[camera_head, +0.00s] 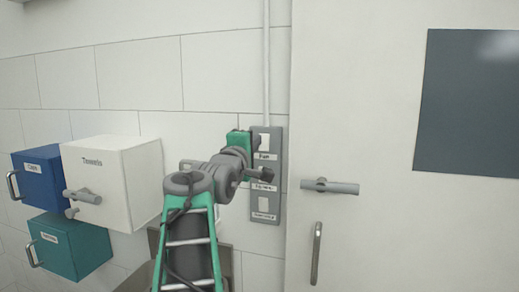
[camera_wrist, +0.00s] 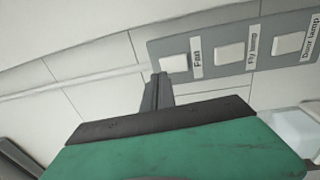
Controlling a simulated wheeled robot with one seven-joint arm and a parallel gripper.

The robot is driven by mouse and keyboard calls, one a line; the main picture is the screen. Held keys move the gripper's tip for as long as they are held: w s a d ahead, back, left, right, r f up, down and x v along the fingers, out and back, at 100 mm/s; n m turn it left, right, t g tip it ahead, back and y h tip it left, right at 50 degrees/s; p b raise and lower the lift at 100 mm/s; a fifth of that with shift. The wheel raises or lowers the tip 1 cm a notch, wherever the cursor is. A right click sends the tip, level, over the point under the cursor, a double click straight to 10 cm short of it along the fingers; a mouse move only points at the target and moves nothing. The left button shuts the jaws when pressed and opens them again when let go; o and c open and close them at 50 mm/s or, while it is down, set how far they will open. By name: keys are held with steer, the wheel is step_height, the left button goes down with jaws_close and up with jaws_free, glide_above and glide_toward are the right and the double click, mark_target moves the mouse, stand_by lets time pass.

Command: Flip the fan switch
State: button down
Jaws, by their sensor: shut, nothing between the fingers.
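The fan switch is a white rocker (camera_wrist: 174,63) at the end of a grey switch panel, beside the label "Fan". It also shows at the top of the panel in the head view (camera_head: 264,142). My gripper (camera_wrist: 158,77) is shut and empty. In the wrist view its fingertips are at the near left corner of the fan switch, overlapping the panel's edge. I cannot tell whether they touch it. In the head view the green gripper body is just left of the fan switch, and the fingertips are hard to make out.
The panel (camera_head: 278,205) also holds a fly lamp switch (camera_wrist: 229,53) and a door lamp switch (camera_wrist: 289,43). A door with a lever handle (camera_head: 330,186) is to the right. White (camera_head: 125,175), blue (camera_head: 43,180) and teal (camera_head: 75,247) wall boxes are to the left.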

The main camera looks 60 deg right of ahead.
steer(key=s+a+r+b, duration=0.1)
steer(key=a, duration=0.8)
steer(key=shift+b, duration=0.35)
steer(key=shift+r, duration=0.1)
